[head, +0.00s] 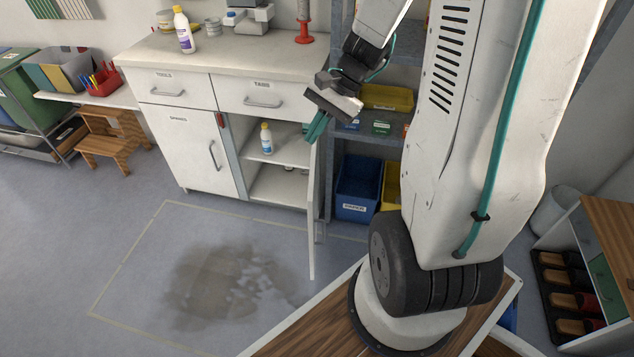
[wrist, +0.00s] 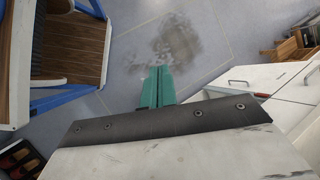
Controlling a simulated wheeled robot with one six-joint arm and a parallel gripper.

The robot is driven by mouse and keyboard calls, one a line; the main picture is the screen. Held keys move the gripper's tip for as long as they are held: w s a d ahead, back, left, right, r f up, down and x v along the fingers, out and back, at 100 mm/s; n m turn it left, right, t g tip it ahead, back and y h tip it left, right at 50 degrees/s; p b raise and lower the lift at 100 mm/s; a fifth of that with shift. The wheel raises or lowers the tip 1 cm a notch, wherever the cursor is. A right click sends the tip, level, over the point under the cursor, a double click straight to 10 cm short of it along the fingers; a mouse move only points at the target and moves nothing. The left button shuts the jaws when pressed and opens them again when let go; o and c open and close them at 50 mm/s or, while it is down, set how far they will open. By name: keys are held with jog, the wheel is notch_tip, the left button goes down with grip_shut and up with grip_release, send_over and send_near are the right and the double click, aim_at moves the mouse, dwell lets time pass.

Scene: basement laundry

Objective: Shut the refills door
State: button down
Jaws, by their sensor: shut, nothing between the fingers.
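The white cabinet (head: 185,155) stands against the back wall. Its right lower compartment (head: 280,185) is open, showing a shelf with a white bottle (head: 266,139). The open door (head: 313,215), which I take to be the refills door, is hinged at the right and sticks out toward me, nearly edge-on. Its label is hidden. My gripper (head: 317,127) is at the top of this door, its teal fingers shut and empty, pointing down. I cannot tell whether they touch the door. The shut fingers also show in the wrist view (wrist: 157,86), with the cabinet (wrist: 270,82) to their right.
The shut left door (head: 195,150) and two shut drawers, TOOLS (head: 168,88) and TAGS (head: 262,100), are beside and above the opening. Blue and yellow bins (head: 357,188) stand right of the cabinet. The floor in front is clear except for a dark stain (head: 225,285).

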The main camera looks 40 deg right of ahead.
jog(key=s+d+f+m+t, duration=0.1)
jog(key=d+f+m+t, duration=0.1)
jog(key=d+f+m, duration=0.75)
jog(key=s+d+f+m+t, duration=0.1)
jog(key=d+f+m+t, duration=0.4)
jog(key=f, duration=0.8)
jog(key=w+a+f+n+g, duration=0.1)
jog(key=w+a+f+g, duration=0.1)
jog(key=w+a+f, duration=0.5)
jog(key=shift+w, duration=0.3)
jog(key=shift+f, duration=0.1)
